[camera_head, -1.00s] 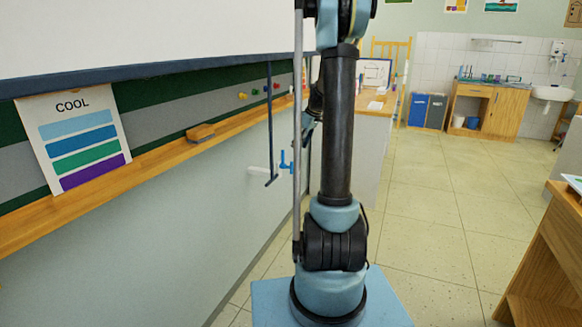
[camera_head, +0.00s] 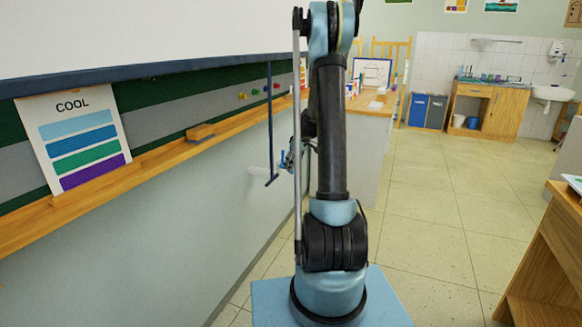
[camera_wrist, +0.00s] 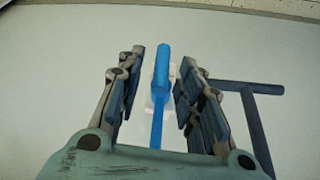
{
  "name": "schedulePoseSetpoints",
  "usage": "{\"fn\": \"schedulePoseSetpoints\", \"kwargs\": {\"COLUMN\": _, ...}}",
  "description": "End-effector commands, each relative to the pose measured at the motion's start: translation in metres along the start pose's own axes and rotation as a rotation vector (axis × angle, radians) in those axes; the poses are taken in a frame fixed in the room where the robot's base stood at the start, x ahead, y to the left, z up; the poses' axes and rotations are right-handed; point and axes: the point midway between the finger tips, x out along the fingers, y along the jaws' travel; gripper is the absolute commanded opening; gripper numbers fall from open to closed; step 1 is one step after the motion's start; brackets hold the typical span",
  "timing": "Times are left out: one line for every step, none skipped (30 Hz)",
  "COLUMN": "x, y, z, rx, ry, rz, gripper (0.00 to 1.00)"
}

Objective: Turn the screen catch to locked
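The screen catch (camera_wrist: 161,75) is a bright blue handle on a pale wall mount. In the wrist view it points up the picture, between my fingers. My gripper (camera_wrist: 163,62) is open around it, with a gap visible on each side of the handle. In the head view my gripper (camera_head: 291,157) is at the wall beside the catch, which is mostly hidden there. The pale mount (camera_head: 258,171) sticks out from the wall below the ledge.
A dark blue pull rod with a crossbar (camera_head: 270,130) hangs from the screen (camera_head: 150,30) close to the catch. It also shows right of my fingers in the wrist view (camera_wrist: 255,125). A wooden ledge (camera_head: 100,185) holds an eraser and a COOL card.

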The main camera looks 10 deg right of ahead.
Motion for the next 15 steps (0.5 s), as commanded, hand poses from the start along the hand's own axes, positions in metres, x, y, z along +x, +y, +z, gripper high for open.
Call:
{"fn": "schedulePoseSetpoints", "kwargs": {"x": 0.0003, "y": 0.0000, "z": 0.0000, "rx": 0.000, "ry": 0.000, "rz": 0.000, "gripper": 0.34}}
{"fn": "schedulePoseSetpoints", "kwargs": {"x": 0.0004, "y": 0.0000, "z": 0.0000, "rx": 0.000, "ry": 0.000, "rz": 0.000, "gripper": 0.34}}
{"fn": "schedulePoseSetpoints", "kwargs": {"x": 0.0003, "y": 0.0000, "z": 0.0000, "rx": 0.000, "ry": 0.000, "rz": 0.000, "gripper": 0.34}}
{"fn": "schedulePoseSetpoints", "kwargs": {"x": 0.0003, "y": 0.0000, "z": 0.0000, "rx": 0.000, "ry": 0.000, "rz": 0.000, "gripper": 0.34}}
{"fn": "schedulePoseSetpoints", "kwargs": {"x": 0.0002, "y": 0.0000, "z": 0.0000, "rx": 0.000, "ry": 0.000, "rz": 0.000, "gripper": 0.34}}
{"fn": "schedulePoseSetpoints", "kwargs": {"x": 0.0002, "y": 0.0000, "z": 0.0000, "rx": 0.000, "ry": 0.000, "rz": 0.000, "gripper": 0.34}}
{"fn": "schedulePoseSetpoints", "kwargs": {"x": 0.0002, "y": 0.0000, "z": 0.0000, "rx": 0.000, "ry": 0.000, "rz": 0.000, "gripper": 0.29}}
{"fn": "schedulePoseSetpoints", "kwargs": {"x": 0.0002, "y": 0.0000, "z": 0.0000, "rx": 0.000, "ry": 0.000, "rz": 0.000, "gripper": 0.23}}
{"fn": "schedulePoseSetpoints", "kwargs": {"x": 0.0001, "y": 0.0001, "z": 0.0000, "rx": 0.000, "ry": 0.000, "rz": 0.000, "gripper": 0.14}}
{"fn": "schedulePoseSetpoints", "kwargs": {"x": 0.0001, "y": 0.0003, "z": 0.0000, "rx": 0.000, "ry": 0.000, "rz": 0.001, "gripper": 0.07}}
{"fn": "schedulePoseSetpoints", "kwargs": {"x": 0.0001, "y": 0.0006, "z": 0.0000, "rx": 0.001, "ry": 0.000, "rz": 0.001, "gripper": 0.00}}
{"fn": "schedulePoseSetpoints", "kwargs": {"x": 0.0001, "y": 0.0011, "z": 0.0000, "rx": 0.001, "ry": 0.001, "rz": 0.002, "gripper": 0.00}}
{"fn": "schedulePoseSetpoints", "kwargs": {"x": 0.0000, "y": 0.0015, "z": 0.0000, "rx": 0.001, "ry": 0.001, "rz": 0.003, "gripper": 0.00}}
{"fn": "schedulePoseSetpoints", "kwargs": {"x": 0.0000, "y": 0.0018, "z": 0.0000, "rx": 0.002, "ry": 0.001, "rz": 0.003, "gripper": 0.00}}
{"fn": "schedulePoseSetpoints", "kwargs": {"x": 0.0000, "y": 0.0024, "z": 0.0000, "rx": 0.002, "ry": 0.001, "rz": 0.004, "gripper": 0.00}}
